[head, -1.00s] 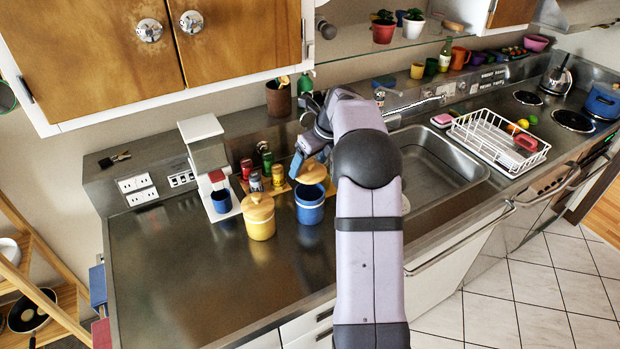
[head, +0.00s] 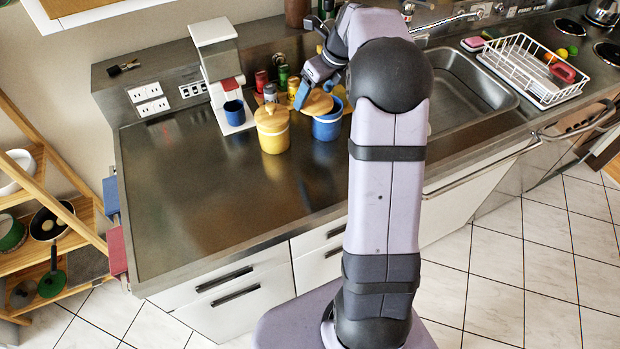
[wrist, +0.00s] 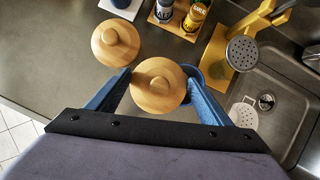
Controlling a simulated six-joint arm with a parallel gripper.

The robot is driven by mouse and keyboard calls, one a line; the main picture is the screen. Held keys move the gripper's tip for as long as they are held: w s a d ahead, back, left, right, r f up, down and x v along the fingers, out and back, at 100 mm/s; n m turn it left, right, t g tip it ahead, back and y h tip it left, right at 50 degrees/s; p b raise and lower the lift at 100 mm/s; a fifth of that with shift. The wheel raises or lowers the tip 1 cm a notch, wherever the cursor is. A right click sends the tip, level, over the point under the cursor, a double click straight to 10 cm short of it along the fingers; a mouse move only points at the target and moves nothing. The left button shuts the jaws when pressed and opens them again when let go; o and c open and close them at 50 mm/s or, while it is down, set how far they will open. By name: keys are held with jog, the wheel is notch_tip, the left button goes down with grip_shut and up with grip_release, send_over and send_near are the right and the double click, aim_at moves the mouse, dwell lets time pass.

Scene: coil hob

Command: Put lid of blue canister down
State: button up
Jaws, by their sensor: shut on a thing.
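My gripper (head: 309,92) is shut on the round wooden lid of the blue canister (head: 318,103). In the wrist view the lid (wrist: 158,86) and its knob sit between my two blue fingers (wrist: 160,98). The blue canister (head: 327,128) stands upright and uncovered on the counter. The lid is above the canister's left side and off its centre, covering part of the opening from view. In the wrist view only a bit of the canister's blue rim (wrist: 194,72) shows behind the lid.
A yellow canister (head: 273,137) with its wooden lid on stands close to the left. A coffee machine (head: 217,65) with a blue mug (head: 234,112) and several spice jars (head: 270,92) are behind. The sink (head: 462,95) is right. The counter (head: 200,200) is clear at front left.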

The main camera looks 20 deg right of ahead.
jog(key=s+a+f+n+g+y, duration=0.3)
jog(key=s+a+n, duration=0.4)
jog(key=s+n, duration=0.4)
jog(key=shift+s+f+n+g, duration=0.45)
jog(key=shift+n+g, duration=0.95)
jog(key=shift+n, duration=1.8)
jog(key=shift+w+f+p, duration=0.15)
jog(key=shift+f+p, duration=1.3)
jog(key=shift+f, duration=3.75)
jog(key=shift+f, duration=0.1)
jog(key=o, duration=1)
